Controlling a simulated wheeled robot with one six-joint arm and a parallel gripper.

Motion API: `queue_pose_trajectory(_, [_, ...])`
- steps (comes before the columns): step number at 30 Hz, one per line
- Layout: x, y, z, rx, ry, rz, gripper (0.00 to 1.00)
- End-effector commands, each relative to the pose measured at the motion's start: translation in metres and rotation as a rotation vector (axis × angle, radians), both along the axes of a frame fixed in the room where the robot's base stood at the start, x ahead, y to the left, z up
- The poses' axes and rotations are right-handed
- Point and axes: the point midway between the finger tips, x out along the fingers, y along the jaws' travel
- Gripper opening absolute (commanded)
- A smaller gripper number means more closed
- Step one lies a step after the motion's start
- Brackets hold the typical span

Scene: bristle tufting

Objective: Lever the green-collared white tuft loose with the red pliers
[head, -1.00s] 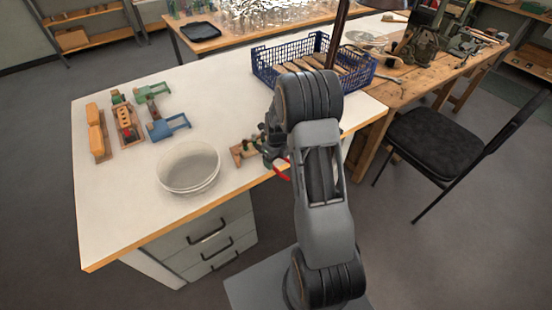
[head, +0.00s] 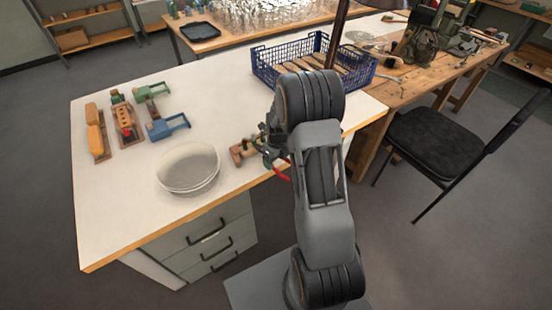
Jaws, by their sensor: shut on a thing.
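My gripper (head: 268,148) is at the right front part of the white table, partly hidden behind my own arm. It is shut on the red pliers (head: 281,174), of which only a red handle shows, below the gripper near the table's front edge. A small wooden block (head: 238,155) with green and dark bits on it lies just left of the gripper, close to or touching it. The white tuft with the green collar is too small to make out at this block. The jaws of the pliers are also hidden or too small to tell.
A white bowl (head: 188,168) stands left of the block. Wooden blocks (head: 127,124), orange pieces (head: 95,130), and green (head: 152,90) and blue (head: 168,126) holders are at the left. A blue crate (head: 290,72) with brush backs stands behind my arm. The middle of the white table (head: 215,105) is clear.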

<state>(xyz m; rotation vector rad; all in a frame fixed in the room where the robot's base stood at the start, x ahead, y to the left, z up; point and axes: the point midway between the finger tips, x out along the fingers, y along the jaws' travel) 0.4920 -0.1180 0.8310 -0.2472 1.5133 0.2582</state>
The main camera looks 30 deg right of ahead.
Motion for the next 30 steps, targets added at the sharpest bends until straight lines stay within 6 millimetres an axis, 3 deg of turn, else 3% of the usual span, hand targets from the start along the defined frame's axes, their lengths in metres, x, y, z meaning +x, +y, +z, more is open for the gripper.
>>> queue_pose_trajectory(30, [-0.0002,-0.0004,-0.0022,0.009,-0.029,0.0,0.43])
